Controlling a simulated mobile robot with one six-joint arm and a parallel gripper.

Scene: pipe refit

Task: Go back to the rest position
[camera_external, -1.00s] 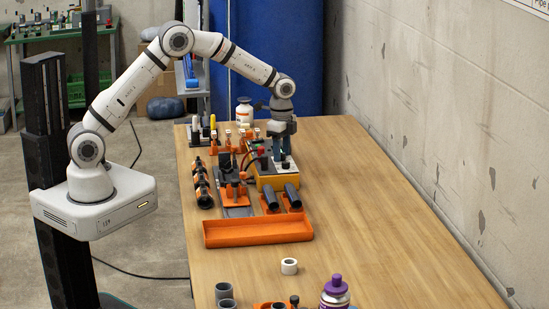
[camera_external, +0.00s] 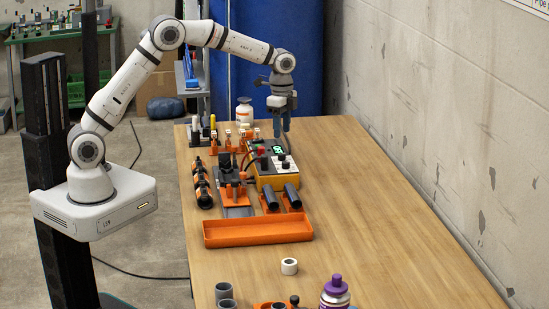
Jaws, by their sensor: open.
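My gripper (camera_external: 281,131) points down above the yellow control box (camera_external: 268,178) on the wooden table. Its fingers are apart and hold nothing that I can see. They stand clear of the box's top by a small gap in the picture. The box has a lit green display (camera_external: 277,150), a red button (camera_external: 262,154) and a white panel with a dark knob (camera_external: 284,161).
Orange fixtures with dark pipes (camera_external: 270,200) stand in front of the box, and an orange tray (camera_external: 257,231) lies nearer. A white ring (camera_external: 289,266) and purple-capped can (camera_external: 335,292) are near the front. The table's right side is clear.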

